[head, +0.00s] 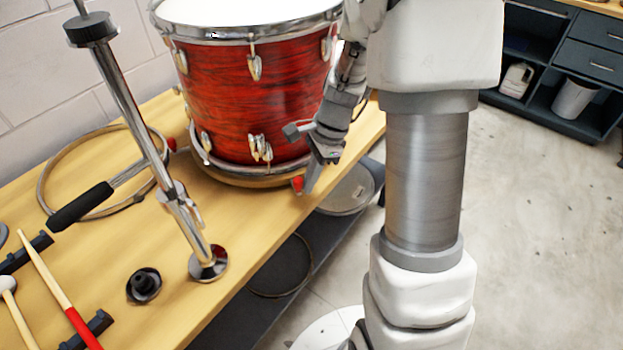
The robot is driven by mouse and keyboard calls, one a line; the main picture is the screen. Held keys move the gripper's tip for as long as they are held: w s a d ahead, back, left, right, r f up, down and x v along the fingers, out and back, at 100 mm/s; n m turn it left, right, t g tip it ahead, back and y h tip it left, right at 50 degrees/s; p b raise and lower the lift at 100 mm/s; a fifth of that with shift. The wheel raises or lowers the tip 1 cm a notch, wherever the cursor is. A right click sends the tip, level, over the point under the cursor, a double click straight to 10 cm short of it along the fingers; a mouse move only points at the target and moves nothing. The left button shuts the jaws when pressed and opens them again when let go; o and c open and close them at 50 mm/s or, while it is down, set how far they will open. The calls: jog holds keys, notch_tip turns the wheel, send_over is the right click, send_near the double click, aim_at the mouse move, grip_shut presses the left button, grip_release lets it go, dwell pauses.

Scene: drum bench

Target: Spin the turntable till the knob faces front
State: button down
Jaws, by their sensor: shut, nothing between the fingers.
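A red drum (250,95) with a chrome rim and lugs stands upright on a low round turntable (238,181) at the bench's near edge. Only the turntable's front rim shows under the drum. A small red knob (298,184) sits at the rim's front right. Another small red piece (171,145) shows at the left of the drum's base, and I cannot tell what it belongs to. My gripper (311,186) points down just right of the red knob, its fingers shut and empty. I cannot tell whether they touch the knob. My arm hides the drum's right side.
A chrome stand (145,130) with a black handle rises left of the drum. A metal hoop (45,185) lies behind it. A black fitting (144,285), a drumstick (55,280) and a mallet (14,310) lie at the front left. A shelf (255,290) is below; open floor lies right.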

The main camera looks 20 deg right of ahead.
jog(key=a+m+p, duration=0.1)
jog(key=a, duration=0.2)
jog(key=a+m+p, duration=0.1)
jog(key=a, duration=0.2)
jog(key=a+m+t+p, duration=0.1)
jog(key=a, duration=0.2)
jog(key=shift+w+a+r+p, duration=0.1)
jog(key=shift+w+a+p, duration=0.1)
jog(key=shift+p, duration=0.2)
jog(key=shift+a, duration=0.3)
